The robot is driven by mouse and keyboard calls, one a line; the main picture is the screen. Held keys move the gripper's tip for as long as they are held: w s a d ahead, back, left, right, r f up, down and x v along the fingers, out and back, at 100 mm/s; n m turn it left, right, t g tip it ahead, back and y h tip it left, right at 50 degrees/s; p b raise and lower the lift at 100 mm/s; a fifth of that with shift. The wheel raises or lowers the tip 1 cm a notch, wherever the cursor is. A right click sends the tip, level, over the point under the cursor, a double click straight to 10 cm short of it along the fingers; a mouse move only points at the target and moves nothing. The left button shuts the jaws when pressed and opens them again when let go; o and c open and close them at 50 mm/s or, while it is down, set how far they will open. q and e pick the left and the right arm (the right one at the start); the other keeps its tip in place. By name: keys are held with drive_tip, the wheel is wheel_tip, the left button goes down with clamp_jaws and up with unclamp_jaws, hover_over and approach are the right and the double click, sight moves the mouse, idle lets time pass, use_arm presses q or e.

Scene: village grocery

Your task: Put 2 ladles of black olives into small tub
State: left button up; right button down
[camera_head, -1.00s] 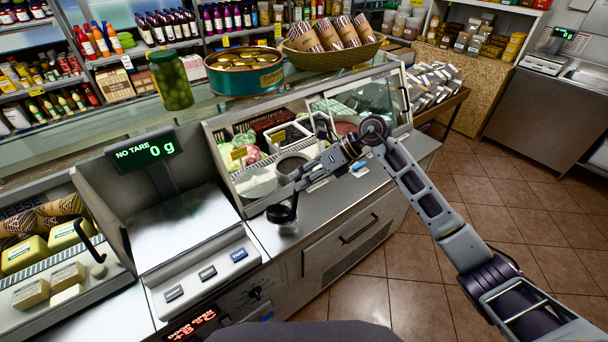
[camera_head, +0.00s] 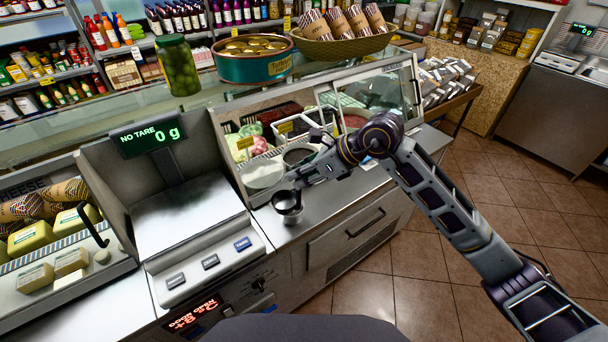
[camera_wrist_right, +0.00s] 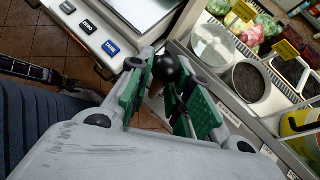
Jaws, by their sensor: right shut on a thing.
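In the right wrist view the round black ladle bowl (camera_wrist_right: 169,68) shows beyond the green finger pads (camera_wrist_right: 172,108); the tub is hidden there. A round container of dark contents, seemingly the black olives (camera_head: 298,155), sits in the display case; it also shows in the right wrist view (camera_wrist_right: 249,82). My left gripper is not visible.
The scale (camera_head: 188,216) reads 0 g and its plate is empty. A container of white contents (camera_head: 262,174) is next to the dark one. The glass case front (camera_head: 395,88) stands behind my right arm. A green olive jar (camera_head: 178,66) and a round tin (camera_head: 251,64) stand on top.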

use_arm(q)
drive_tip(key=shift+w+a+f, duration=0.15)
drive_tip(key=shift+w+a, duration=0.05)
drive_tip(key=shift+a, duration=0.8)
